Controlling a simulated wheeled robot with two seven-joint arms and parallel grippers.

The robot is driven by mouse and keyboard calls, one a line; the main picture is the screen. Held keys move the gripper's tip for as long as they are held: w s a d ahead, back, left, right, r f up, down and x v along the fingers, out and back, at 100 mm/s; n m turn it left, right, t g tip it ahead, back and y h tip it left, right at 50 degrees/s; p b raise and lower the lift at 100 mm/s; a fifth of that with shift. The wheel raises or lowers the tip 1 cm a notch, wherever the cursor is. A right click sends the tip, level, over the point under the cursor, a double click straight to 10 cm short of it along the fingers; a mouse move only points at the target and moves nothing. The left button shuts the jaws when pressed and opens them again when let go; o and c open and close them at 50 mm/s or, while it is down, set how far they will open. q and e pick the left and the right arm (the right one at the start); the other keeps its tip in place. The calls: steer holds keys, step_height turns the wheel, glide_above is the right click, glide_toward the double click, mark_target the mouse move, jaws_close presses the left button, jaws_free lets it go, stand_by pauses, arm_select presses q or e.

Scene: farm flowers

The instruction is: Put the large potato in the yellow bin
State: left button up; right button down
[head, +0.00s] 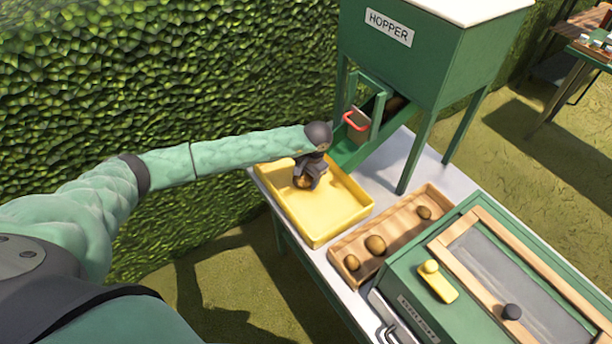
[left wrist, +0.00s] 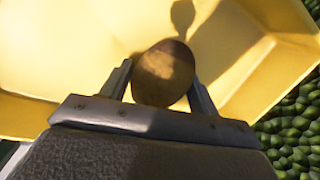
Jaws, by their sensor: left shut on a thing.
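The yellow bin (head: 322,215) is a shallow tray at the left end of the grey table. My left gripper (head: 304,182) reaches over the bin from the left and points down into it. It is shut on a brown potato (left wrist: 163,74), which shows between the two fingers in the left wrist view. The yellow bin (left wrist: 60,50) fills the background there. The potato (head: 302,183) is mostly hidden by the gripper in the head view. I cannot tell whether it touches the bin floor. My right gripper is not in view.
A wooden tray (head: 395,232) with several potatoes lies right of the bin. The green hopper (head: 425,60) with its chute and red-handled gate (head: 356,122) stands behind. A green box (head: 470,270) with a wooden frame is at front right. A hedge (head: 150,80) runs along the left.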

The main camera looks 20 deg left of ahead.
arm_select(q)
steer(key=shift+f, duration=0.1)
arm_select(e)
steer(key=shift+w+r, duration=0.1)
arm_select(q)
steer(key=o, duration=1.2)
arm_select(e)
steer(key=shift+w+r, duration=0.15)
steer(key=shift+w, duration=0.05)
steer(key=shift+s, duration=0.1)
arm_select(q)
steer(key=shift+r, duration=0.3)
steer(key=r, duration=0.4)
steer(key=d+r, duration=0.1)
steer(key=r, duration=0.1)
steer(key=shift+w+p, duration=0.15)
steer(key=shift+p, duration=0.15)
steer(key=r, duration=0.4)
steer(key=shift+d+r, duration=0.3)
steer(key=shift+d, duration=0.1)
steer(key=shift+d+r, duration=0.1)
steer(key=shift+r, duration=0.3)
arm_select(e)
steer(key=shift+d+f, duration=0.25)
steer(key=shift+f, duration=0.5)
